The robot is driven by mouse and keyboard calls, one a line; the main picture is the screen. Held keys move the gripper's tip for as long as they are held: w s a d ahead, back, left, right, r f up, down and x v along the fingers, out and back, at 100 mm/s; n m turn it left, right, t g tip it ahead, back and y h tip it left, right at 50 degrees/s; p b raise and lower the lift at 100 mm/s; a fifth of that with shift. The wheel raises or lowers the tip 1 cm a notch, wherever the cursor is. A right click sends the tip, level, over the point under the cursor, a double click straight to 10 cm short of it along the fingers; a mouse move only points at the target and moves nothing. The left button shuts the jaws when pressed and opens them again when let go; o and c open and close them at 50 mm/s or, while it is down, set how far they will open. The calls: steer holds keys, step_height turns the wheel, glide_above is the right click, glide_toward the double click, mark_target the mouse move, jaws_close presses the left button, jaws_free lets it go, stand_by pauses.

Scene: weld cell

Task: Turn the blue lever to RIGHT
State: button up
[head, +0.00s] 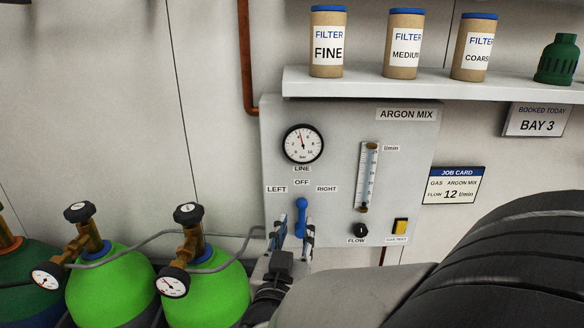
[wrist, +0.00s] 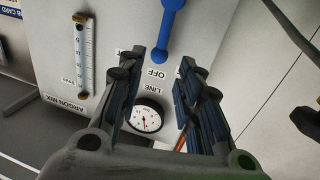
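The blue lever (head: 301,212) on the grey panel stands upright, its tip toward the OFF label (head: 302,182). The LEFT label (head: 276,189) and RIGHT label (head: 327,189) flank it. My gripper (head: 293,232) is in front of the lever's lower part, which it partly hides in the head view. In the wrist view, which is upside down, the blue lever (wrist: 168,32) comes in from the top. Its rounded tip shows between the fingertips of my open gripper (wrist: 160,58), with gaps on both sides. I see no contact.
The panel carries a line gauge (head: 302,144), a flow tube (head: 368,178), a black flow knob (head: 359,231) and a yellow switch (head: 400,227). Green gas cylinders (head: 210,288) with valves stand at left. A shelf (head: 430,84) with filter cans juts out above.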

mark_target(301, 209)
steer(key=w, duration=0.2)
steer(key=w+d, duration=0.1)
steer(key=w, duration=0.5)
steer(key=shift+d+b, duration=0.25)
steer(key=shift+b, duration=0.1)
steer(key=shift+c, duration=0.2)
jaws_close()
